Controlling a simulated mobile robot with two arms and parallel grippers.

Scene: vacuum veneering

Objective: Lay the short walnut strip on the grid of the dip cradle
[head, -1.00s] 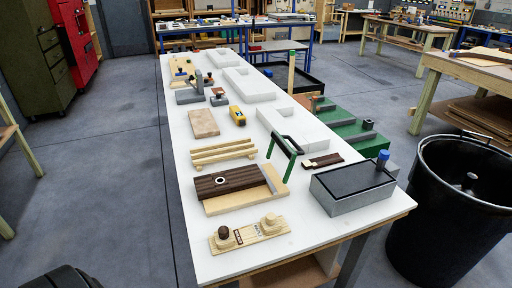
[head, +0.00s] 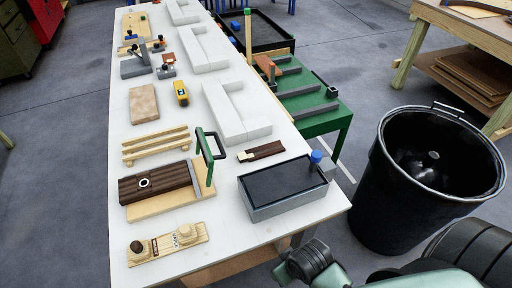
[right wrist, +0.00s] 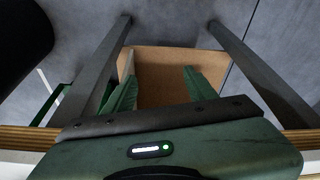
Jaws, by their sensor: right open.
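A short dark brown strip (head: 262,151) with a pale end lies on the white bench, right of centre in the head view; it looks like the short walnut strip. To its left stands a frame with green posts and a black handle (head: 213,143), probably the dip cradle; I cannot make out its grid. My right gripper (right wrist: 160,82) is open and empty in the right wrist view, at the bench edge, facing a brown lower shelf (right wrist: 165,75). In the head view my right arm shows low at right, away from the strip. My left gripper is out of view.
A grey tank (head: 283,196) with a dark top and blue knob stands at the bench's near right. Dark planks (head: 130,189) on a pale board, a pine rack (head: 155,145) and white blocks (head: 238,115) crowd the bench. A black bin (head: 375,215) stands right of it.

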